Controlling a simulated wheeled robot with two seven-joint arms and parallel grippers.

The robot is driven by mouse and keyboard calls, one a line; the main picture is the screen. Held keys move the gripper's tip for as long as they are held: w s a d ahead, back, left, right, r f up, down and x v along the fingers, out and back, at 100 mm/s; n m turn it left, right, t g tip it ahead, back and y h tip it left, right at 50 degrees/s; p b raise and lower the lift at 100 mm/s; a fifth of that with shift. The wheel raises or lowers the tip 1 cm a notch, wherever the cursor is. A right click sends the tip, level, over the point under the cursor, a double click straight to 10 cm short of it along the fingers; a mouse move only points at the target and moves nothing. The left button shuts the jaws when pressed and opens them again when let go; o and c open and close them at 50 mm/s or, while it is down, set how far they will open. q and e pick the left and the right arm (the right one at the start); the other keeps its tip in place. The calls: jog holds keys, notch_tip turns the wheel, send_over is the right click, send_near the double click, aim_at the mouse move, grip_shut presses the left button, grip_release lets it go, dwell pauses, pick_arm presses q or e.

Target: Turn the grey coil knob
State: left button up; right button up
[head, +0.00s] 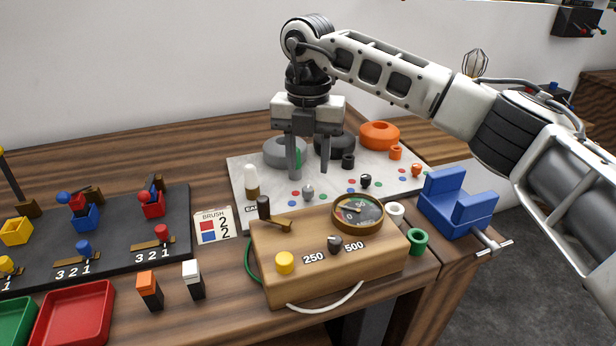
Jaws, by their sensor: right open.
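The white board (262,195) carries a grey coil (276,150), a black coil (340,140) and an orange coil (380,135). In front of them stand a grey knob (308,193), a black knob (366,180) and an orange knob (416,169). My right gripper (309,175) points straight down with its fingers open and apart. Its fingertips appear just above and behind the grey knob, one to each side, and hold nothing. The fingers partly hide the grey and black coils and a green piece. My left gripper is out of view.
A wooden meter box (290,240) with a dial (357,213) stands in front of the board. A white-topped cylinder (252,182) stands at the board's left; a blue cradle (458,207) is at right. A dark tray (110,235) and red bin (75,315) are left.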

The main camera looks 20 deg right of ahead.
aim_at(308, 188)
notch_tip(308, 188, up, 10)
jog(key=shift+r, duration=0.25)
